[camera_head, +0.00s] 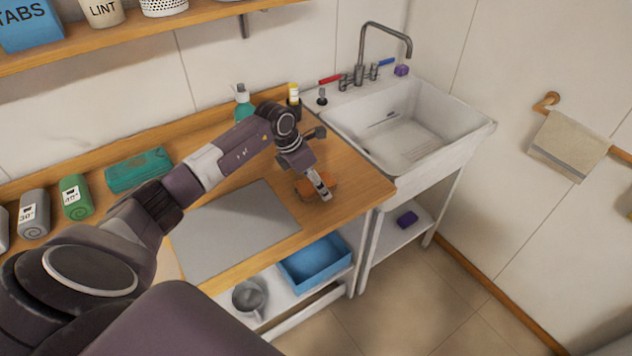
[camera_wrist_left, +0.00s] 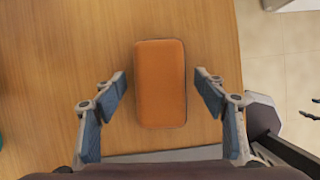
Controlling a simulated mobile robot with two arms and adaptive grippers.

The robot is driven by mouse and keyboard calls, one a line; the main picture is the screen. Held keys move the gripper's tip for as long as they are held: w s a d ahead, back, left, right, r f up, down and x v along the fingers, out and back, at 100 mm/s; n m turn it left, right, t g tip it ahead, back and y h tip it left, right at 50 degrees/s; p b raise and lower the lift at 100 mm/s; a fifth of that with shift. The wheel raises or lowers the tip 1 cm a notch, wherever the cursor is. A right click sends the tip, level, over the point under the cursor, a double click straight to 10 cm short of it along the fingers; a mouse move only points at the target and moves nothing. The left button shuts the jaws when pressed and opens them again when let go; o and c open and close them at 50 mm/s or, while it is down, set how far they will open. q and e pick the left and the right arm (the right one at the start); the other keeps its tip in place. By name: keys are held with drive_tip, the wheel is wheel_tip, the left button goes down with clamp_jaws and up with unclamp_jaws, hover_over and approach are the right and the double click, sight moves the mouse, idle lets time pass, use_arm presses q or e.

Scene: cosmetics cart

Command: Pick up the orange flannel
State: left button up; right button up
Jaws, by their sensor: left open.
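The orange flannel (camera_wrist_left: 160,84) is a folded, rounded rectangular pad lying flat on the wooden counter. In the left wrist view it sits between the two fingers of my left gripper (camera_wrist_left: 163,95), with a gap on each side. The fingers are open and not touching it. In the head view the orange flannel (camera_head: 327,186) shows on the counter near the sink, partly hidden by my left gripper (camera_head: 318,188), which is right over it.
A grey mat (camera_head: 236,228) lies left of the flannel. A teal bottle (camera_head: 243,103) and a yellow-capped bottle (camera_head: 293,97) stand behind. The white sink (camera_head: 455,150) is to the right. A blue tray (camera_head: 316,262) sits on the shelf below. Rolled cloths (camera_head: 75,197) line the left.

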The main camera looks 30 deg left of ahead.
use_arm(q)
drive_tip(key=shift+f, duration=0.15)
drive_tip(key=shift+f+b, duration=0.2)
drive_tip(key=shift+b, duration=0.2)
idle(0.4)
drive_tip(key=shift+c, duration=0.2)
drive_tip(key=c, duration=1.2)
drive_tip(key=shift+r+p, duration=0.3)
drive_tip(key=shift+p, duration=0.15)
drive_tip(key=shift+w+r+b, duration=0.1)
drive_tip(key=shift+r+b, duration=0.25)
wheel_tip(320, 180, up, 19)
drive_tip(key=b, duration=0.4)
drive_tip(key=shift+r, duration=0.15)
